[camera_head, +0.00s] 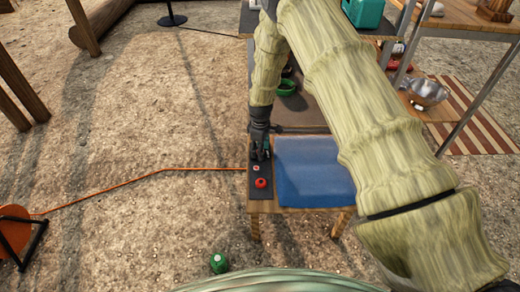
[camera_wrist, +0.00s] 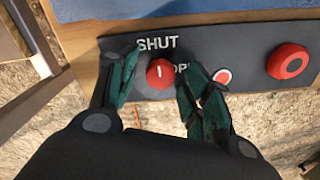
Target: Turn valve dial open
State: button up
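The red valve dial (camera_wrist: 160,73) sits on a dark panel (camera_wrist: 120,43) in the wrist view. A white line on its face stands roughly upright in the picture, towards the word SHUT above it. I see a gap at the left; contact at the right finger is unclear. In the head view my gripper (camera_head: 260,153) is over the far end of the panel, and hides the dial.
A larger red knob (camera_wrist: 288,62) and a small red-and-white button (camera_wrist: 222,76) share the panel. A blue sheet (camera_head: 312,172) lies beside it on a small wooden table. An orange cord (camera_head: 150,174) runs left to a reel (camera_head: 15,232). A green object (camera_head: 218,263) lies on the ground.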

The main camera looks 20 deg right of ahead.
jog(key=c, duration=1)
jog(key=shift+r+p, duration=0.15)
jog(key=shift+p, duration=0.15)
jog(key=m+p, duration=0.2)
jog(key=shift+r+m+p, duration=0.1)
jog(key=shift+m+p, duration=0.2)
jog(key=m+p, duration=0.3)
jog(key=m, duration=0.2)
jog(key=shift+m+p, duration=0.3)
jog(key=shift+p, duration=0.05)
jog(key=m+p, duration=0.2)
jog(key=m, duration=0.2)
jog(key=m+p, duration=0.1)
jog(key=m, duration=0.3)
jog(key=shift+m, duration=0.3)
jog(key=shift+f, duration=0.2)
